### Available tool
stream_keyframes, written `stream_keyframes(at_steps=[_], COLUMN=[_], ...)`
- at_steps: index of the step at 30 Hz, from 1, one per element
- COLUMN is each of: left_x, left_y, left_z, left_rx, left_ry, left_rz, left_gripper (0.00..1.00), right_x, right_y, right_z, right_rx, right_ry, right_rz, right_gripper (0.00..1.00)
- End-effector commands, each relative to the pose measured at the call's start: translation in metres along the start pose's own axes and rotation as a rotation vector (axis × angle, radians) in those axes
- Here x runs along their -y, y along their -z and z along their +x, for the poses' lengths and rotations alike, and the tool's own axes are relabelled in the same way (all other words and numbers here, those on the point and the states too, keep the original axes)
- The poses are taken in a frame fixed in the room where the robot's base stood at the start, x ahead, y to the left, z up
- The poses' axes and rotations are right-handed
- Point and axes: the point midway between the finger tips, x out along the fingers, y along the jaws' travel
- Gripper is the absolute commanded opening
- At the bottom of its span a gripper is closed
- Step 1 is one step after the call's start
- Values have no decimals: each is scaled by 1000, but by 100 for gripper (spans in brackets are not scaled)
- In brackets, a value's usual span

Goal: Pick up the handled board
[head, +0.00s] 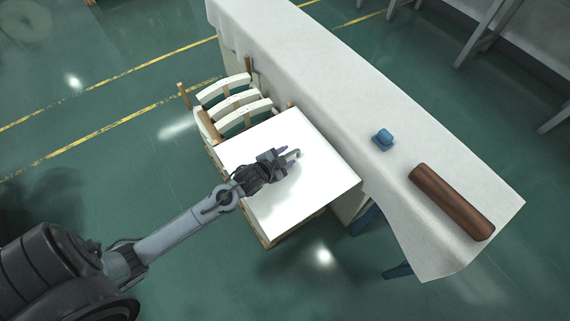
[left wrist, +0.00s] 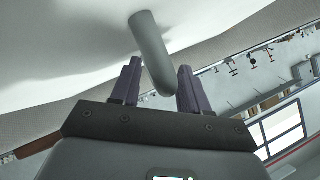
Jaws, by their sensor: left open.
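The handled board (head: 322,190) is a flat white square lying tilted in the picture on a wooden frame beside the long table. Its grey, rod-like handle (left wrist: 150,50) stands out from the white surface in the left wrist view. My left gripper (head: 287,158) is over the middle of the board, its jaws open. In the left wrist view its two purple fingers (left wrist: 158,82) stand on either side of the handle's free end, with gaps showing. In the head view the gripper partly covers the handle. My right gripper is not in view.
A long table with a white cloth (head: 310,75) runs along the board's right side. It carries a small blue object (head: 383,139) and a brown roll (head: 452,202). White slatted wooden pieces (head: 235,100) stand behind the board. Green floor is open at the left.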

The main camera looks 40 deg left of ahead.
Motion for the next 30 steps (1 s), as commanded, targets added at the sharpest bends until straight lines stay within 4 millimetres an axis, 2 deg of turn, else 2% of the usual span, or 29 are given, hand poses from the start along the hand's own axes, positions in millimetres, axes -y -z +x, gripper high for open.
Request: stream_keyframes(at_steps=[4, 12, 13, 30], left_x=[0, 0, 0, 4], left_y=[0, 0, 0, 5], left_z=[0, 0, 0, -3], left_rx=[0, 0, 0, -4], left_ry=[0, 0, 0, 3], left_rz=[0, 0, 0, 0], left_gripper=[43, 2, 0, 0], right_x=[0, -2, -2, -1], right_y=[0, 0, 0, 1], right_z=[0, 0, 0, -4], right_rx=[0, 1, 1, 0], right_ry=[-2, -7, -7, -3], right_rz=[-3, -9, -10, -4], right_gripper=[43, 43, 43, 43])
